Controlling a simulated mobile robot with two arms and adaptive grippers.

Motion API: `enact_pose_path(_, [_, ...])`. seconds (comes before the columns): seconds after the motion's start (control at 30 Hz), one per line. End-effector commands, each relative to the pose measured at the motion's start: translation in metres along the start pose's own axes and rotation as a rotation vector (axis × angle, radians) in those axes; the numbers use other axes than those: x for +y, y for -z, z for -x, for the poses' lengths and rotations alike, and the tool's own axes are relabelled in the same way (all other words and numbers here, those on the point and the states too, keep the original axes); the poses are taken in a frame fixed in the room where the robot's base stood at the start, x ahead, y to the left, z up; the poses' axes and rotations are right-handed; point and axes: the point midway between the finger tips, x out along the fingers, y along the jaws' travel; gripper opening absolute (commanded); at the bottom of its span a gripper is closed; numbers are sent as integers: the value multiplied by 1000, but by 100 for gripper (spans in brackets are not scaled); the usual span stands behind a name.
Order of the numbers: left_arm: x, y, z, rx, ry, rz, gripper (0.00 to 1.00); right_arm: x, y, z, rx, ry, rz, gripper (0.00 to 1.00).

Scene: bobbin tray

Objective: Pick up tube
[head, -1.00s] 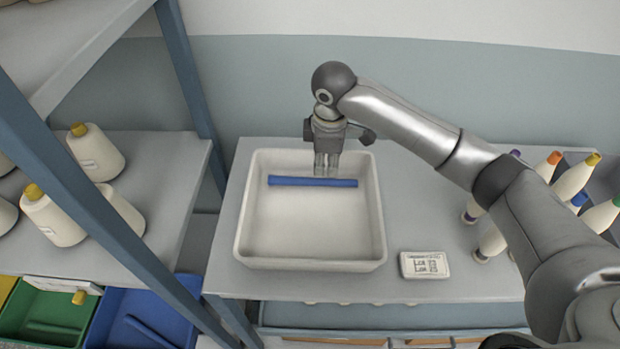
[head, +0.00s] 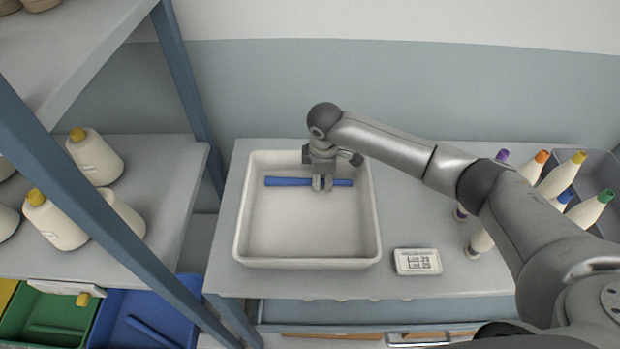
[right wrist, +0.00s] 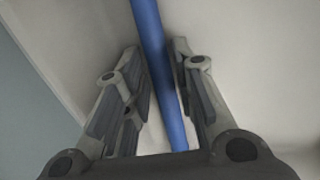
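The blue tube (head: 287,182) lies across the back part of a white tray (head: 308,263) on the table. My right gripper (head: 322,185) points down into the tray over the tube, right of its middle. In the right wrist view the tube (right wrist: 157,45) runs between the two fingers (right wrist: 157,60). The fingers stand apart, one on each side of the tube. The tube is close to the right-hand finger in that view; whether they touch I cannot tell. Part of the tube is hidden behind the gripper. My left gripper is out of view.
Several cones with coloured tips (head: 562,175) stand at the right, near a grey bin (head: 606,172). A shelf with yellow-capped bobbins (head: 95,157) and green and blue bins (head: 140,320) are at the left.

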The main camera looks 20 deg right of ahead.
Motion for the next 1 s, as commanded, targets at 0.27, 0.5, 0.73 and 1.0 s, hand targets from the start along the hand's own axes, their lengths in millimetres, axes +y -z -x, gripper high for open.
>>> enact_pose_path(0.27, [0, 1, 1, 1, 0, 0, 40, -1, 0, -6, 0, 0, 1, 25])
enact_pose_path(0.5, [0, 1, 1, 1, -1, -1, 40, 0, 0, -6, 0, 0, 1, 0])
enact_pose_path(0.73, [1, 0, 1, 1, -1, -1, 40, 0, 0, -5, 0, -1, 1, 0])
enact_pose_path(1.0, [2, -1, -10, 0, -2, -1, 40, 3, 1, 8, 3, -3, 1, 0])
